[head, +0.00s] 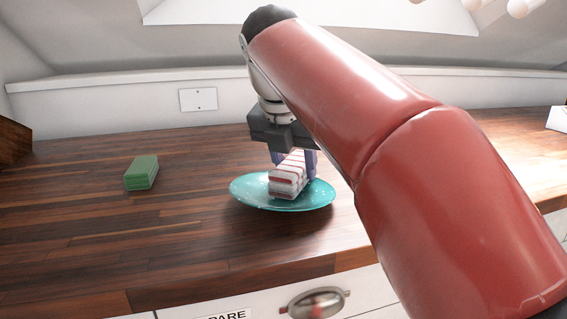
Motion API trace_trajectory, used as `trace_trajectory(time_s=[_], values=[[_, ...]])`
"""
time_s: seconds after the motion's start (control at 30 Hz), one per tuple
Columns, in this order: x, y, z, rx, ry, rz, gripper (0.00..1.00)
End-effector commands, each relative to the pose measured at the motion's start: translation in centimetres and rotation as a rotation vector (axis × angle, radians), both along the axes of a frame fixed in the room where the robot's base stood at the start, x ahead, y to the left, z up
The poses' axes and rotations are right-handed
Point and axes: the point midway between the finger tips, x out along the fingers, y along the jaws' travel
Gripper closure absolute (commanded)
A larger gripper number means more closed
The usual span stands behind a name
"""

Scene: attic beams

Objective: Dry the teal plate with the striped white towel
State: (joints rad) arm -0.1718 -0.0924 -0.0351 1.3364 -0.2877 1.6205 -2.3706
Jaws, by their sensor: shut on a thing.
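The teal plate (250,193) lies on the wooden counter near its front edge, with small pale specks on its surface. The striped white towel (287,178), folded into a block with red stripes, is over the middle of the plate and appears to touch it. My gripper (294,163) points down over the plate and is shut on the towel, with a finger showing on either side of it. My red arm hides the counter to the right of the plate.
A green block, perhaps a sponge (141,173), lies on the counter to the left, apart from the plate. The wooden counter (80,230) is clear around it. A drawer with a metal handle (314,303) is below the front edge. A wall with an outlet (198,99) stands behind.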

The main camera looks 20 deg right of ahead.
Motion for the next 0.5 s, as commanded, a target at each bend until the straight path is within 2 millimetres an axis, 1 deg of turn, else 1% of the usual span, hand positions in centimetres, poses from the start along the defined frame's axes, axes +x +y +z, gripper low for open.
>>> trace_trajectory(time_s=[0.1,0.17,0.5], values=[[0.06,-0.93,-0.06,0.001,0.001,-0.002,0.78],[0.07,-1.09,-0.06,0.0,0.001,-0.001,0.78],[-0.06,-0.84,-0.05,0.001,0.001,0.0,0.78]])
